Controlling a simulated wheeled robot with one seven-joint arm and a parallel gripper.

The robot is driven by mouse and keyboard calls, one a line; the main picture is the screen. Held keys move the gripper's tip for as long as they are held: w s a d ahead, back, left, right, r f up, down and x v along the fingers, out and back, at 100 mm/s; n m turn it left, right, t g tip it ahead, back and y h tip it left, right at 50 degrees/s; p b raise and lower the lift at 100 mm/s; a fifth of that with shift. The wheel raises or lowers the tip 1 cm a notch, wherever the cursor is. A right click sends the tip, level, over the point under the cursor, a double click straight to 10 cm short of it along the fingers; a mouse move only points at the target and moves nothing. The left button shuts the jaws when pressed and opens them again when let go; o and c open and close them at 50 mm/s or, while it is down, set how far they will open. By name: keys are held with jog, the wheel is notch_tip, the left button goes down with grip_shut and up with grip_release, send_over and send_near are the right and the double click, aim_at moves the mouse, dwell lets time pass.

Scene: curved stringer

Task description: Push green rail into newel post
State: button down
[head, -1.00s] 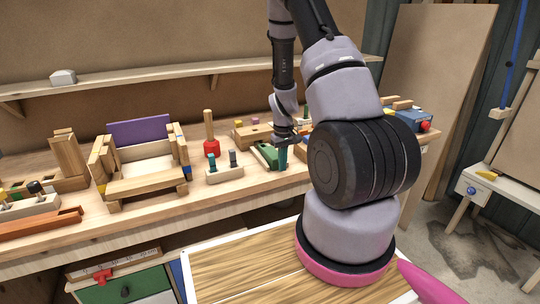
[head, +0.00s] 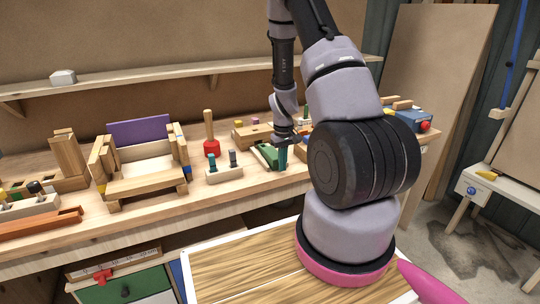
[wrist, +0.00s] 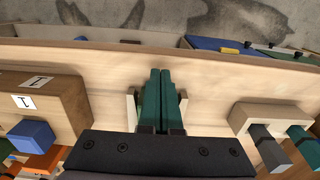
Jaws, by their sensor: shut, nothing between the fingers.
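The green rail (head: 265,154) appears in the head view as a dark green piece on the workbench, just left of my gripper. It is partly covered by light wood. My gripper (head: 282,158) has teal fingers pointing down near the bench top. In the wrist view the fingers (wrist: 160,100) lie side by side, shut with nothing between them. Pale wood strips (wrist: 131,108) show on both sides of the fingers. I cannot tell whether the fingers touch the rail. I cannot pick out the newel post or the joint with certainty.
A peg block (head: 225,173) with grey and teal pegs stands left of my gripper. A wooden block with a blue peg (wrist: 32,134) is close on the wrist view's left. The bench's front edge (wrist: 150,47) is near.

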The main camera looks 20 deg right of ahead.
aim_at(273, 153)
jog(key=shift+w+a, duration=0.2)
jog(key=shift+w, duration=5.1)
jog(key=shift+s+r, duration=0.1)
jog(key=shift+s, duration=1.45)
jog(key=shift+d+r, duration=0.1)
jog(key=shift+r, duration=3.3)
